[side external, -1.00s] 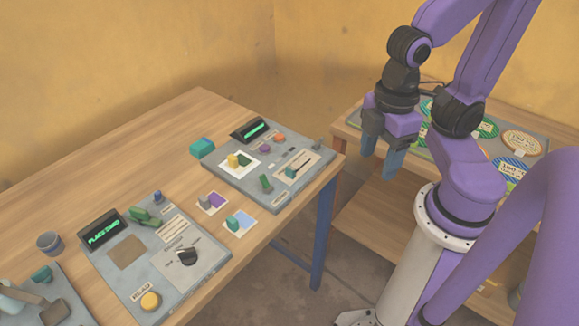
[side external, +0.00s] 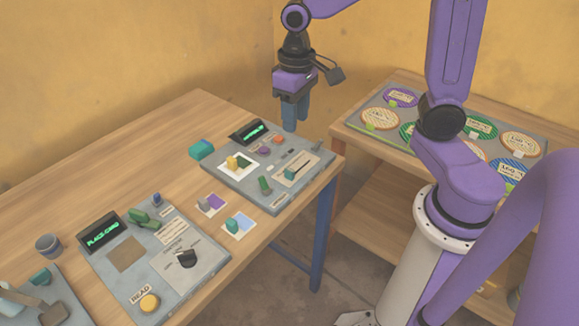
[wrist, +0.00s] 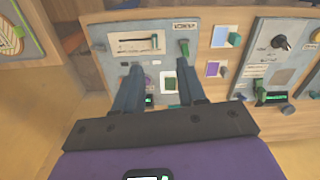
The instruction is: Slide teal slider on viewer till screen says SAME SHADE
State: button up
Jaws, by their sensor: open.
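The viewer is a grey panel (side external: 240,187) at the far right end of the table. It also shows in the wrist view (wrist: 112,62). Its teal slider (side external: 290,173) sits near the left end of a slot on a pale plate; in the wrist view the slider (wrist: 154,41) is at the slot's right end. The viewer's screen (side external: 253,131) has green text too small to read. My gripper (side external: 295,128) hangs above the viewer's back part, pointing down. In the wrist view my gripper (wrist: 160,70) is open and empty, its fingers apart and clear of the slider.
A green lever (side external: 265,185) stands beside the slider plate. Two sample cards with blocks (side external: 239,224) lie in front. Another panel (side external: 150,262) is at left; a tray of discs stands right.

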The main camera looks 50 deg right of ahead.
aim_at(290, 169)
jog(key=shift+m, duration=0.8)
jog(key=w+f, duration=0.1)
jog(key=f, duration=0.5)
jog(key=d+f, duration=0.1)
jog(key=f, duration=0.4)
jog(key=w+f, duration=0.1)
jog(key=f, duration=0.5)
jog(key=shift+w+d+f, duration=0.15)
jog(key=shift+w+f, duration=0.15)
grip_shut()
